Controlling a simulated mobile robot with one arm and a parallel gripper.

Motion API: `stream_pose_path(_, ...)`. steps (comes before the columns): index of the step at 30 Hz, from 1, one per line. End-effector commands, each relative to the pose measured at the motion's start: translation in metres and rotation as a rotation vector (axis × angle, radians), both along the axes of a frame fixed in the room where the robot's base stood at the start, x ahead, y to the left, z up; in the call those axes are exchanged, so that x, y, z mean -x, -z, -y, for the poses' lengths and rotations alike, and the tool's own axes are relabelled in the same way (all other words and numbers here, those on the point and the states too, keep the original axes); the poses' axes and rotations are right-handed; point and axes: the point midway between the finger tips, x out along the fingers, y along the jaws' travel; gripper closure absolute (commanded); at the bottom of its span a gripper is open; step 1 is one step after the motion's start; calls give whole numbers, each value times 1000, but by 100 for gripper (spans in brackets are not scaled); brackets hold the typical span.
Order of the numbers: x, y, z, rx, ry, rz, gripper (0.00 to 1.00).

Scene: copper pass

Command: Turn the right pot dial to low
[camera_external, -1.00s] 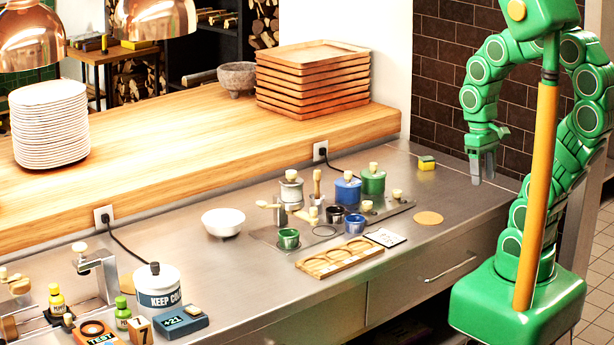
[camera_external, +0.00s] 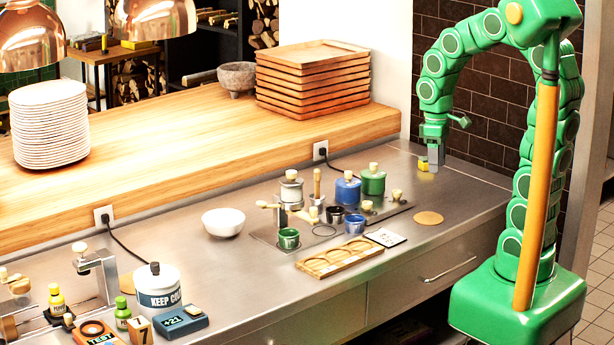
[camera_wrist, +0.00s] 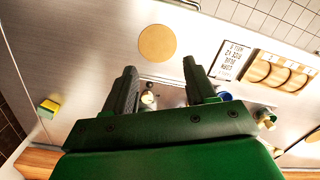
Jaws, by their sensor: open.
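The pot station (camera_external: 262,236) carries a white pot (camera_external: 291,192), a blue pot (camera_external: 347,192) and, at the right, a green pot (camera_external: 373,184), each lidded with a cream knob. Small cream dials stand along its front; the one by the green pot (camera_external: 397,194) is farthest right. I cannot read any dial's setting. My gripper (camera_external: 435,166) is over the back right of the counter, apart from the station. In the wrist view its two fingers (camera_wrist: 161,82) are spread and empty. A small cream knob (camera_wrist: 148,97) shows beyond them; which one is unclear.
A yellow sponge (camera_external: 423,164) is next to my gripper in the picture. A round wooden disc (camera_external: 429,218), a printed card (camera_external: 386,237) and a wooden tray (camera_external: 341,256) lie around the station. Small cups (camera_external: 355,223) stand in front of the pots. The counter's right end is mostly clear.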

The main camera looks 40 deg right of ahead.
Motion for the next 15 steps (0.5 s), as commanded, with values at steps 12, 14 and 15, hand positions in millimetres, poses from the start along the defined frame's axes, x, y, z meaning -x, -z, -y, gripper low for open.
stream_pose_path(12, -101, 32, -2, -16, -257, 51, 44)
stream_pose_path(14, -113, 36, -3, -16, -287, 58, 44)
stream_pose_path(15, -119, 39, -3, -17, -304, 62, 44)
